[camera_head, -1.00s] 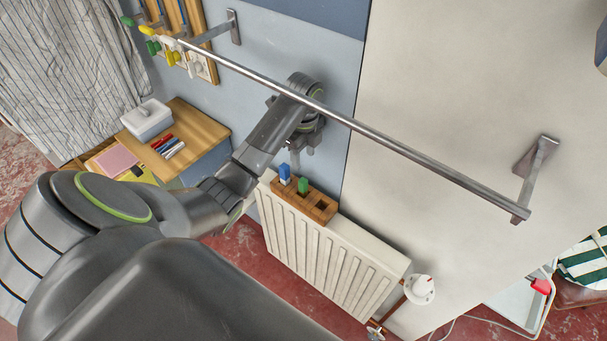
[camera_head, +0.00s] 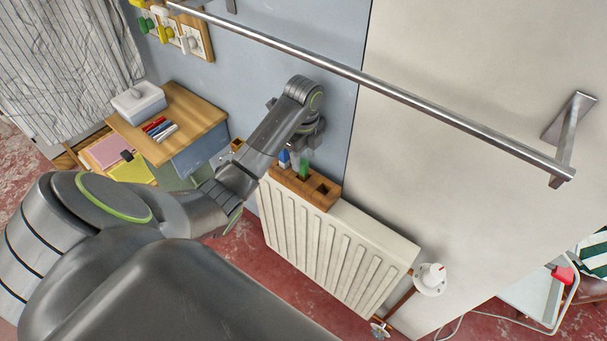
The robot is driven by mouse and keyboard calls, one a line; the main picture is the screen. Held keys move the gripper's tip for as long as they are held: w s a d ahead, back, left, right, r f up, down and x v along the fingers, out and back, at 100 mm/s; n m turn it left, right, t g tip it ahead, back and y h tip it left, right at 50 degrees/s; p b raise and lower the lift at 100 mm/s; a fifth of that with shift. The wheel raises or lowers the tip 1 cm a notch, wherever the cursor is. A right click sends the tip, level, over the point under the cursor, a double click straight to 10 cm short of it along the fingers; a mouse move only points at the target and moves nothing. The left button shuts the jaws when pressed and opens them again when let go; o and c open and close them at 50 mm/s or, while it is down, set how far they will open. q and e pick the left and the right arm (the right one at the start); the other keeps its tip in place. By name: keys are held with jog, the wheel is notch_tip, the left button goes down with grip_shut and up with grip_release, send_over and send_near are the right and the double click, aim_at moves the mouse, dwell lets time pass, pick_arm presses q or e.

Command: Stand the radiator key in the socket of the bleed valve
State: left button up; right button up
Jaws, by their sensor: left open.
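A wooden block (camera_head: 318,200) with square holes lies on top of the white radiator (camera_head: 335,250). A blue-topped piece (camera_head: 284,158) and a green-topped piece (camera_head: 304,172) stand in it; the hole nearest the front is empty. I cannot tell which piece, if either, is the radiator key. My left gripper (camera_head: 299,160) is open, pointing down just above the blue and green pieces. Its fingers partly hide them, and contact cannot be made out. I cannot make out the bleed valve or its socket. My right gripper is out of view.
A metal rail (camera_head: 380,84) crosses above the radiator. A wooden desk (camera_head: 195,112) with pens and a grey-white box (camera_head: 138,102) stands at left. A white round valve head (camera_head: 431,278) sits at the radiator's right end. Red floor is clear in front.

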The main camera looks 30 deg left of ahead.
aim_at(303, 162)
pick_arm(q)
notch_tip(303, 162, down, 4)
jog(key=shift+r, duration=0.2)
grip_shut()
jog(key=shift+r, duration=0.1)
